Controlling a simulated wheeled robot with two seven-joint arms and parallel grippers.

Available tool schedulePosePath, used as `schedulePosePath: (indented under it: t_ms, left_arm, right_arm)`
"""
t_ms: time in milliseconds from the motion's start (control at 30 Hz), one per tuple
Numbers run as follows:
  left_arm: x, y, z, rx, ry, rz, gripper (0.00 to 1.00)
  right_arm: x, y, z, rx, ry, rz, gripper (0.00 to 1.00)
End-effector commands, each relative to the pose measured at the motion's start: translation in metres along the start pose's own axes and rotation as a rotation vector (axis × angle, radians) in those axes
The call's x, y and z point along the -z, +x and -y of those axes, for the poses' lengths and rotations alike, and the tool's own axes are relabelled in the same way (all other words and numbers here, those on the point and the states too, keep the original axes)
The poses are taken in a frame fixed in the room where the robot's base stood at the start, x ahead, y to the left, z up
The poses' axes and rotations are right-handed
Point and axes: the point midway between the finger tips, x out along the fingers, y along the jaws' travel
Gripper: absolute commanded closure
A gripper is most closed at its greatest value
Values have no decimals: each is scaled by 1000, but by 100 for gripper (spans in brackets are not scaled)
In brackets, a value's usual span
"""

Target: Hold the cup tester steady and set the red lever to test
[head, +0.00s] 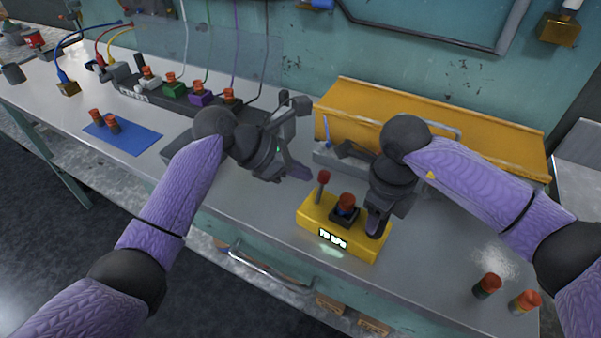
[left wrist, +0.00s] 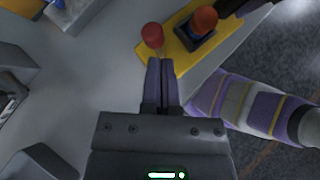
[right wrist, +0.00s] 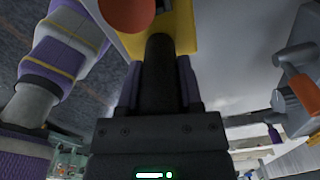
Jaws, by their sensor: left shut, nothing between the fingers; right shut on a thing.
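The cup tester (head: 310,219) is a yellow box with a lit display on its front, sitting on the grey bench. Its red lever (head: 323,176) stands up at the left end; the red knob also shows in the left wrist view (left wrist: 152,35). A red-topped cup (head: 347,201) sits in the tester's black socket. My left gripper (head: 303,173) is shut and empty, its purple fingertips (left wrist: 160,64) just beside the lever knob. Whether they touch cannot be told. My right gripper (head: 374,224) is shut on the tester's black handle (right wrist: 159,75) at its right end.
A yellow angled panel (head: 430,125) stands behind the tester. A blue mat (head: 135,139) with two cups and a manifold with coloured blocks (head: 174,88) are at the left.

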Motion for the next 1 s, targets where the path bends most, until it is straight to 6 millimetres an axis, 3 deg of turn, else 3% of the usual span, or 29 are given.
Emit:
schedulePosePath:
  t_ms: [367, 567, 800, 1000]
  left_arm:
    - [2, -6, 0, -1, 0, 1, 100]
    - [20, -41, -3, -5, 0, -2, 100]
    - [4, -97, -15, -5, 1, 0, 100]
    - [-2, -124, -21, -2, 0, 0, 100]
  right_arm:
    - [0, 0, 0, 1, 1, 1, 100]
    - [0, 0, 0, 1, 1, 1, 100]
    - [0, 0, 0, 1, 1, 1, 100]
    - [0, 0, 0, 1, 1, 0, 100]
